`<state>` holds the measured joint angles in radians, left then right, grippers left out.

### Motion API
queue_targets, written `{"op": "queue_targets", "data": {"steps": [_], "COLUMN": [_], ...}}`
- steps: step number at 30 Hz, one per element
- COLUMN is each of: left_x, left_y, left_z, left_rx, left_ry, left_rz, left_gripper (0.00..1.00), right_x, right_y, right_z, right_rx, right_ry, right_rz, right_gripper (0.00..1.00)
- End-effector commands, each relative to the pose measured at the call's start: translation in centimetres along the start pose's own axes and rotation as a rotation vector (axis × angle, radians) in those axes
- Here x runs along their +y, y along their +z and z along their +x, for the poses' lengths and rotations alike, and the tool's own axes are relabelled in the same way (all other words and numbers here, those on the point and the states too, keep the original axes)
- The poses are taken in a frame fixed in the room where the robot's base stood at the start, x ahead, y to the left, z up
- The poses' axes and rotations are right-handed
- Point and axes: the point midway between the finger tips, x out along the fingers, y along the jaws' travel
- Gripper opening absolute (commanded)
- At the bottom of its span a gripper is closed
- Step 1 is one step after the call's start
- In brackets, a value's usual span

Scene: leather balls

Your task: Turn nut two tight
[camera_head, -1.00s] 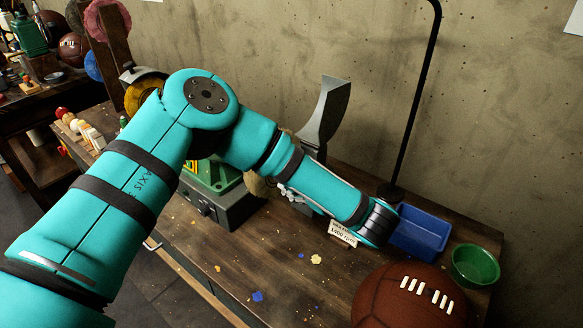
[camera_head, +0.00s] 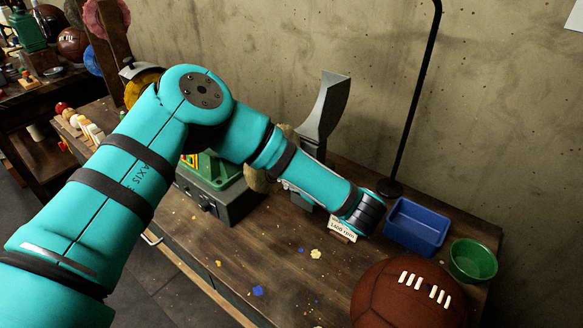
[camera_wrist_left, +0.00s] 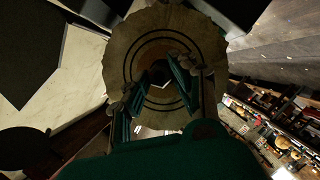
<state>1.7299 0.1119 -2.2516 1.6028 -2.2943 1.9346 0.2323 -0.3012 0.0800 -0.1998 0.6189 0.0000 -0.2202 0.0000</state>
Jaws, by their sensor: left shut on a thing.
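In the left wrist view, a pale round buffing wheel (camera_wrist_left: 118,62) with dark stitched rings faces the camera. A dark nut (camera_wrist_left: 158,74) sits at its hub, partly hidden by the fingers. My left gripper (camera_wrist_left: 162,84) is shut on this nut, one finger on each side. In the head view, my left arm hides the gripper and the nut. Edges of the wheel (camera_head: 256,181) show behind the forearm, beside a green and dark grinder body (camera_head: 220,190). Which nut is number two cannot be told. My right gripper is out of view.
A tall grey curved piece (camera_head: 325,115) stands behind my forearm. A blue tray (camera_head: 416,226), a green bowl (camera_head: 472,260), an rpm card (camera_head: 342,230) and a brown leather ball (camera_head: 408,297) lie to the right. The bench front (camera_head: 235,262) is mostly clear, with scraps.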

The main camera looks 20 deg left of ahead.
Motion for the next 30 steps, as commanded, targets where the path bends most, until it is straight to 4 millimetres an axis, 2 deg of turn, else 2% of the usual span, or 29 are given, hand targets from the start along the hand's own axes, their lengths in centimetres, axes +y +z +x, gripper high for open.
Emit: {"op": "queue_targets", "data": {"steps": [11, 30], "left_x": [0.1, 0.5], "left_y": [0.1, 0.3], "left_z": [0.0, -0.1], "left_rx": [-0.001, -0.003], "left_ry": [-0.034, -0.249], "left_rz": [0.081, 0.599], "left_gripper": [0.00, 0.00], "right_x": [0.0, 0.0], "right_y": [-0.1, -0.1], "right_z": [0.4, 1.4], "right_rx": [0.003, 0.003], "right_ry": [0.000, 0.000], "right_rz": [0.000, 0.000], "right_gripper": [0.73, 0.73]}}
